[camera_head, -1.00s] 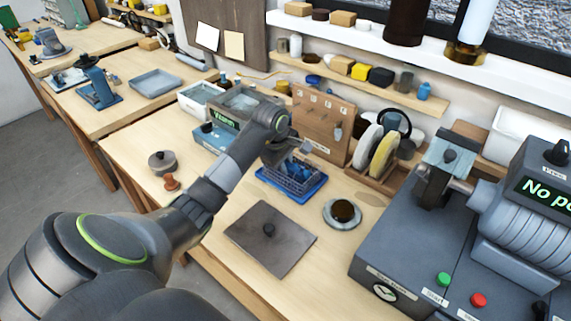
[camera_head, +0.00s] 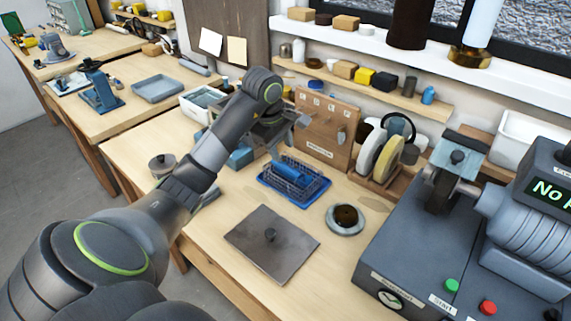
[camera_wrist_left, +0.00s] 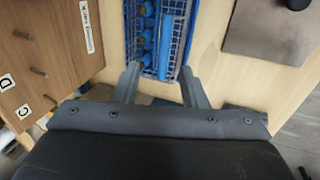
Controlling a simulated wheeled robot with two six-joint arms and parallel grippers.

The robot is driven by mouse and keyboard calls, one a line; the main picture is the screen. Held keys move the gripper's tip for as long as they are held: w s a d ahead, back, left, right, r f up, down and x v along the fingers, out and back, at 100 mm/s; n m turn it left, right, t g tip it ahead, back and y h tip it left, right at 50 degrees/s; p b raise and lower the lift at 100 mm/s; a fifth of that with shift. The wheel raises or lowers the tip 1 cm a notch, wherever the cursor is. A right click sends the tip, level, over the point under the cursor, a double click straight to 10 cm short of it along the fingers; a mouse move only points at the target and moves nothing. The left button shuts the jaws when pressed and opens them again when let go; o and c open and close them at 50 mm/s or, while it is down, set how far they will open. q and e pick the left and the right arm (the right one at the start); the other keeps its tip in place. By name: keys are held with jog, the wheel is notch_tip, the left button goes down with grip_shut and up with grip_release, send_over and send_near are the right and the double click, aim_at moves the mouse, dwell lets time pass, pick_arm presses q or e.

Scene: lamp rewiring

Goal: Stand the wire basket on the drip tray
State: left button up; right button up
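The wire basket (camera_head: 290,174), with blue parts in it, stands upright on the blue drip tray (camera_head: 318,192) on the bench. The tray's rim shows around the basket's base. In the left wrist view the basket (camera_wrist_left: 182,40) lies beyond the fingertips. My left gripper (camera_head: 301,121) is raised above and behind the basket, apart from it. In the left wrist view its two fingers (camera_wrist_left: 160,78) are spread with nothing between them. My right gripper is in neither view.
A brown pegboard (camera_head: 327,133) stands close behind the left gripper. A dark plate with a knob (camera_head: 271,245) and a round dish (camera_head: 345,217) lie in front of the tray. A rack of discs (camera_head: 378,155) and the grey machine (camera_head: 408,245) are on the right.

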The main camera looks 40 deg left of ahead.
pick_arm(q)
jog(key=p+v, duration=0.5)
jog(key=v, duration=0.2)
jog(key=shift+r+p, duration=0.35)
jog(key=shift+r, duration=0.05)
jog(key=shift+s+f, duration=0.1)
jog(key=shift+s, duration=0.1)
